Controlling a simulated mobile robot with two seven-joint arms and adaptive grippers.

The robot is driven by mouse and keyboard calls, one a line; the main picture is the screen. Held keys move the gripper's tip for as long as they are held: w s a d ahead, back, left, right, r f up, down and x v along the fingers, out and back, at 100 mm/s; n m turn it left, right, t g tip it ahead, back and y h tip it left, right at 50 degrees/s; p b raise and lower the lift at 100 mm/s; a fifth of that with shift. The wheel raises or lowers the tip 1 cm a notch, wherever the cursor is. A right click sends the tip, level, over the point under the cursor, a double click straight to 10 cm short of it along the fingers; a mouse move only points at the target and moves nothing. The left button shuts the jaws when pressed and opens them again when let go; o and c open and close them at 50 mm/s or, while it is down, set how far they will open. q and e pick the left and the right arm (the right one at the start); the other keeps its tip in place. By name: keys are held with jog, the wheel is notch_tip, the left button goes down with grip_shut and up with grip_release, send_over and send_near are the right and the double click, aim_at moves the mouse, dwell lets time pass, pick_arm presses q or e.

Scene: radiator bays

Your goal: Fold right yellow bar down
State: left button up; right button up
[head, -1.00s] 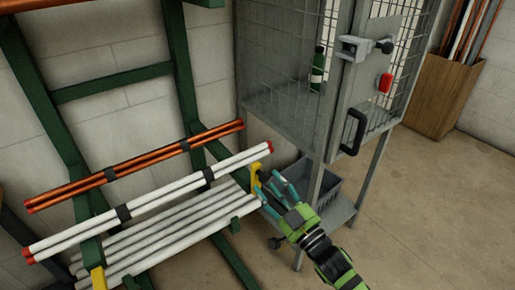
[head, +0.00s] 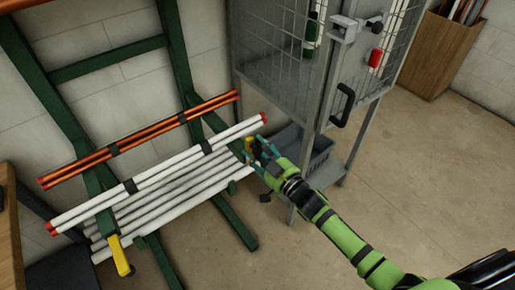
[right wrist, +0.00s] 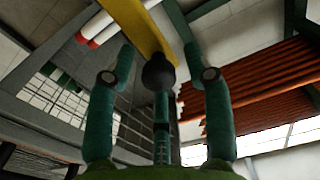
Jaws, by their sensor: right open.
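The right yellow bar (head: 249,146) is at the right end of the green rack, by the ends of the white pipes. My right gripper (head: 259,154) is at this bar, its teal fingers open and partly covering it. In the right wrist view the yellow bar (right wrist: 140,24) crosses the top, with a dark round knob (right wrist: 158,72) at its end between the open fingers (right wrist: 158,52). Whether the fingers touch the bar, I cannot tell. The left yellow bar (head: 119,256) points downward on the left post. My left gripper is not in view.
White pipes (head: 175,174) and copper pipes (head: 140,139) lie on the green rack (head: 178,80). A grey mesh cabinet (head: 275,75) stands close right of the gripper, with a grey bin (head: 318,150) below. The floor (head: 440,190) at right is open.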

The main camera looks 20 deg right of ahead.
jog(key=shift+w, duration=0.2)
grip_shut()
